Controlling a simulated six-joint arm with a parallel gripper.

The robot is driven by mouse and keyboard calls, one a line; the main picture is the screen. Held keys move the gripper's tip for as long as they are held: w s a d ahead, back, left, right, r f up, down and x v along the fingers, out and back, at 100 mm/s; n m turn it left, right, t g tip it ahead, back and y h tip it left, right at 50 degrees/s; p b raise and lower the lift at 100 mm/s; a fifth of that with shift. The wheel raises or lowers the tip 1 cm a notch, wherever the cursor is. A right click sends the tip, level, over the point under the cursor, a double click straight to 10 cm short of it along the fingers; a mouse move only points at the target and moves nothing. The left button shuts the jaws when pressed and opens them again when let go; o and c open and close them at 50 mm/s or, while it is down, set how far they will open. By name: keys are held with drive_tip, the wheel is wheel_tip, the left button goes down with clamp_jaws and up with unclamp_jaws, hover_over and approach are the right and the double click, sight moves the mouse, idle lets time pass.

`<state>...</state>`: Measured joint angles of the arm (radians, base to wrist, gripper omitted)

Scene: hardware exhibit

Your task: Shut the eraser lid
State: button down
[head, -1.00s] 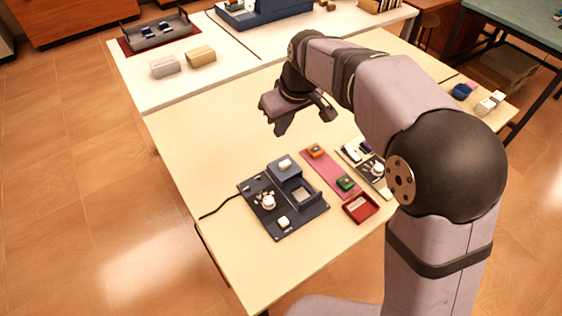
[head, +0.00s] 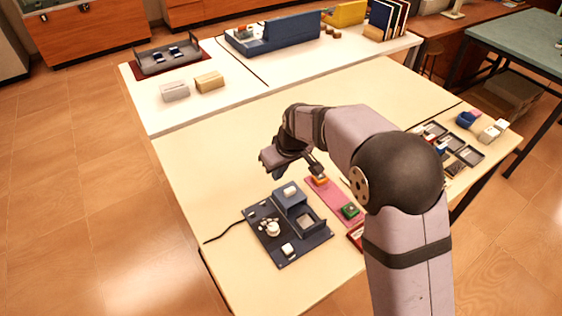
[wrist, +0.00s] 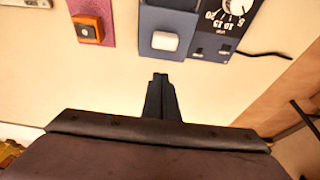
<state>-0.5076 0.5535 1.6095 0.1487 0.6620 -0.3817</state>
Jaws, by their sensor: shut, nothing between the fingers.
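A dark blue-grey eraser unit (head: 262,214) lies on the pale table, with a white timer knob (head: 273,229) that also shows in the wrist view (wrist: 236,7). A raised block with a white grip (head: 289,189), apparently the lid, stands at its far end; the grip also shows in the wrist view (wrist: 165,41). Beside it, nearer the front, is an open-topped well (head: 308,220), uncovered. My gripper (head: 277,173) is shut and empty, just beyond the block on its far side. In the wrist view my shut fingertips (wrist: 160,78) point toward the block, apparently apart from it.
A pink strip (head: 332,199) beside the unit holds an orange piece (head: 319,181) and a green piece (head: 349,211). A black cable (head: 224,232) runs left. The table left of my gripper is clear.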

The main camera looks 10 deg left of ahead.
sight(291, 195)
drive_tip(key=shift+s+d+r+p, duration=0.2)
drive_tip(key=shift+s+d+p, duration=0.15)
drive_tip(key=shift+s+d, duration=1.05)
drive_tip(key=s+d+b, duration=0.2)
drive_tip(key=s+d, duration=0.3)
drive_tip(key=shift+s+d, duration=0.35)
drive_tip(key=shift+d, duration=0.05)
drive_tip(key=shift+s+f, duration=0.1)
drive_tip(key=shift+s+d+f, duration=0.1)
drive_tip(key=w+a, duration=0.2)
drive_tip(key=w+a+p, duration=0.1)
drive_tip(key=shift+w+r, duration=0.1)
drive_tip(key=shift+r, duration=0.15)
drive_tip(key=shift+w+r, duration=0.1)
drive_tip(key=shift+r, duration=0.3)
drive_tip(key=v, duration=0.9)
drive_tip(key=shift+b, duration=0.4)
